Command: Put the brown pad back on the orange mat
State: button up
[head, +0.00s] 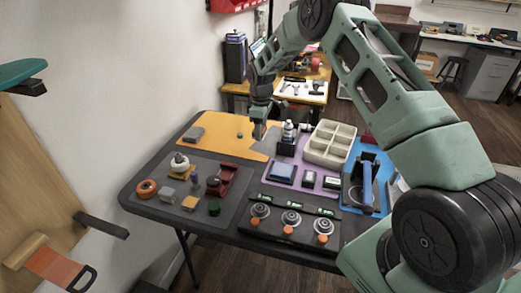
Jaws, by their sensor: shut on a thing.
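The orange mat (225,124) lies at the far left of the dark table, against the wall. A grey block (194,133) and a small dark round piece (240,134) are on it. My gripper (259,132) points down over the right part of the orange mat, close to its border with the purple mat. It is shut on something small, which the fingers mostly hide. I cannot make out its colour or whether it touches the mat. I do not clearly see the brown pad elsewhere.
A knob panel (290,218) is at the front.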

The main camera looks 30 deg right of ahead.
aim_at(261, 151)
jog(key=shift+f+p, duration=0.45)
jog(key=shift+f, duration=3.1)
jog(key=shift+f, duration=0.15)
jog(key=o, duration=0.9)
